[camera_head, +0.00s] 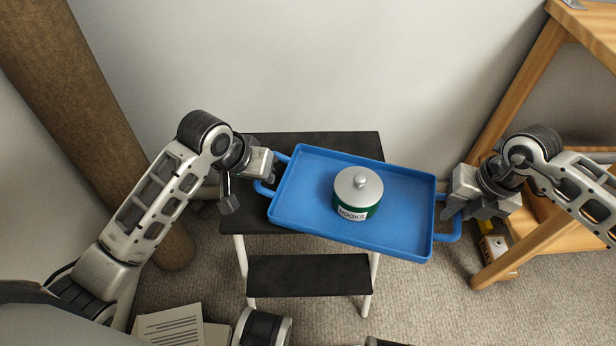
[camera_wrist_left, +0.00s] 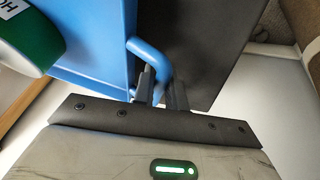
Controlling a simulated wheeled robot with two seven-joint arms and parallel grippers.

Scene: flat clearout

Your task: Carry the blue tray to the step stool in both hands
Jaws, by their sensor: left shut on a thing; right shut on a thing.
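The blue tray (camera_head: 300,212) is over the black-topped step stool (camera_head: 330,140) in the head view, turned so its right end sticks out past the stool top. I cannot tell whether it touches the top. A green tin with a grey lid, labelled HOOKS (camera_head: 357,192), stands upright on the tray. My left gripper (camera_head: 268,168) is shut on the tray's left handle; the wrist view shows the fingers (camera_wrist_left: 158,92) around the blue handle (camera_wrist_left: 150,52). My right gripper (camera_head: 452,208) is shut on the right handle (camera_head: 447,236), partly hiding it.
A wooden frame with shelves (camera_head: 520,240) stands close at the right. A brown column (camera_head: 90,110) leans at the left. Papers (camera_head: 170,326) lie on the carpet at the lower left. The stool's lower step (camera_head: 308,275) is bare.

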